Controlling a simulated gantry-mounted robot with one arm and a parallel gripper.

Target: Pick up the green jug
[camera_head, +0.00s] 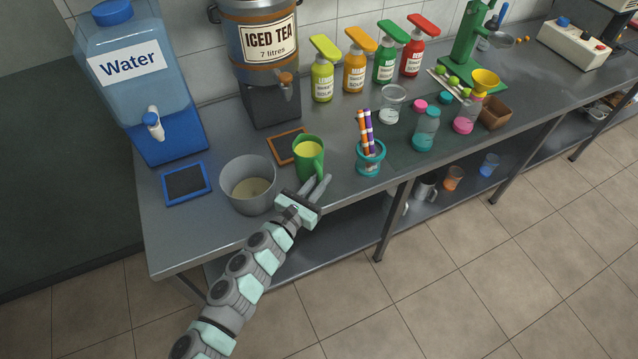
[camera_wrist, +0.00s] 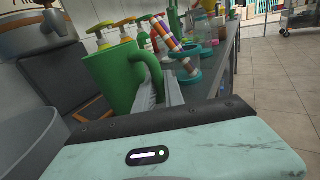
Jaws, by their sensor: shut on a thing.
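The green jug (camera_head: 308,163) stands upright near the front edge of the metal counter, with yellow inside its top. In the wrist view the jug (camera_wrist: 112,78) fills the left middle, its handle turned toward my fingers. My gripper (camera_head: 317,184) reaches it from the front, low and level. In the wrist view the fingers (camera_wrist: 165,90) are closed around the jug's handle. The jug appears to rest on the counter; its base is partly hidden in the wrist view.
A grey pot (camera_head: 249,186) stands close left of the jug. A teal cup with striped straws (camera_head: 369,158) stands to its right. The iced tea dispenser (camera_head: 262,50) and water dispenser (camera_head: 140,80) are behind.

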